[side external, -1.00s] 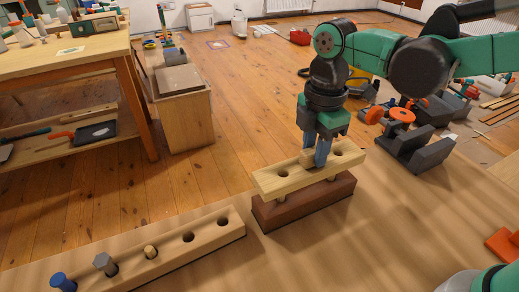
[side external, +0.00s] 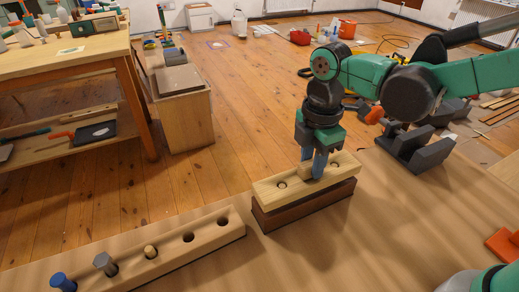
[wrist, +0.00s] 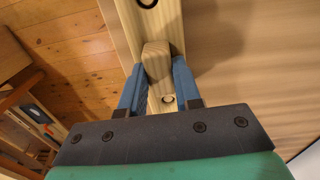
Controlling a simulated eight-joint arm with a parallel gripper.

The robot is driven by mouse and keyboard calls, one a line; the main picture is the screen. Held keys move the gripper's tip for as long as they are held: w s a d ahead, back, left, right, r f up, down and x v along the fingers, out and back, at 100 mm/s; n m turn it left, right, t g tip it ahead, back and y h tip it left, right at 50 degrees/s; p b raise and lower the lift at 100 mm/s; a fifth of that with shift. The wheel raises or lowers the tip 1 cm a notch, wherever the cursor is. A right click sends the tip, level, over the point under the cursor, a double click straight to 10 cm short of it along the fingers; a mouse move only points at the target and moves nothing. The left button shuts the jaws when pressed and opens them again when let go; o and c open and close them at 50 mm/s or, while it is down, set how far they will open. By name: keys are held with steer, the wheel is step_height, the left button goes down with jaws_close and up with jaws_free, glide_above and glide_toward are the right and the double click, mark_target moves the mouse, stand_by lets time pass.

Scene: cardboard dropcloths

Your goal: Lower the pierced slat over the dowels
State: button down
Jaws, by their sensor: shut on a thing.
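The pierced slat (side external: 266,193), pale wood with a raised block handle (side external: 305,169) in its middle, lies low over the dark red-brown base (side external: 290,215). Dowel ends (side external: 282,185) show inside its two holes, so the dowels stand within them. Whether the slat rests fully on the base or a thin gap is left, I cannot tell. My gripper (side external: 313,170) points down with its blue fingers shut on the handle. In the wrist view the fingers (wrist: 158,74) clasp the handle (wrist: 156,58) from both sides, and the slat (wrist: 122,22) runs beneath.
A long pale block (side external: 215,240) with several holes, some holding pegs, lies at front left. A dark grey cradle (side external: 418,150) stands to the right, and an orange piece (side external: 503,245) at the far right. The cardboard-covered surface (side external: 370,240) in front is clear.

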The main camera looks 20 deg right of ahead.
steer(key=shift+f, duration=0.75)
steer(key=c, duration=0.5)
jaws_free()
steer(key=shift+c, duration=0.2)
steer(key=shift+r, duration=2.8)
